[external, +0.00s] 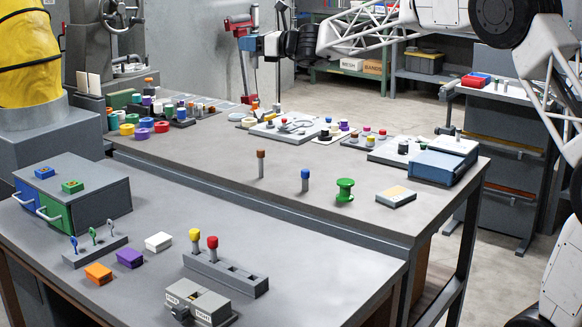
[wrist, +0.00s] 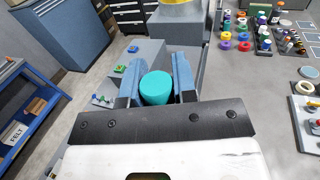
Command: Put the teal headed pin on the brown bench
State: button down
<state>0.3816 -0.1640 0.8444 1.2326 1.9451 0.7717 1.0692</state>
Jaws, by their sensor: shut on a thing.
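The teal headed pin shows as a round teal head (wrist: 156,87) between the two blue fingers of my gripper (wrist: 155,62) in the wrist view. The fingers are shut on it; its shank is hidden. In the external view my gripper (external: 246,43) is high at the back, above and beyond the far bench, and the pin cannot be made out there. No bench top looks clearly brown. The near bench (external: 330,270) and the longer bench behind it (external: 225,165) have grey tops; some brown shows underneath. I cannot tell which is the brown bench.
A brown-topped peg (external: 261,163), a blue-topped peg (external: 305,180), a green spool (external: 345,190) and a small box (external: 396,196) stand on the longer bench. A grey rack (external: 225,273) holds red and yellow knobs on the near bench. Bare top lies around them.

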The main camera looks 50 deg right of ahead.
jog(key=s+a+r+m+h, duration=0.2)
jog(key=a+r+h, duration=0.1)
jog(key=a, duration=0.5)
jog(key=s+a+r+m+t+h, duration=0.1)
jog(key=s+a+r+h, duration=0.1)
jog(key=a, duration=0.7)
jog(key=shift+s+r+m+h, duration=0.4)
jog(key=shift+s+r, duration=0.35)
jog(key=shift+s, duration=0.1)
jog(key=w+d+f+n+y, duration=0.2)
jog(key=d+f+y, duration=0.1)
jog(key=d+f, duration=1.65)
jog(key=s+d+f, duration=0.6)
jog(key=d+f, duration=0.2)
jog(key=d, duration=0.2)
jog(key=s+d+f+n+y, duration=0.1)
jog(key=s+d+f, duration=0.6)
jog(key=d+f, duration=0.2)
jog(key=shift+s+d+g+y, duration=0.15)
jog(key=shift+d+g+y, duration=0.15)
jog(key=shift+d, duration=0.5)
jog(key=shift+f, duration=0.1)
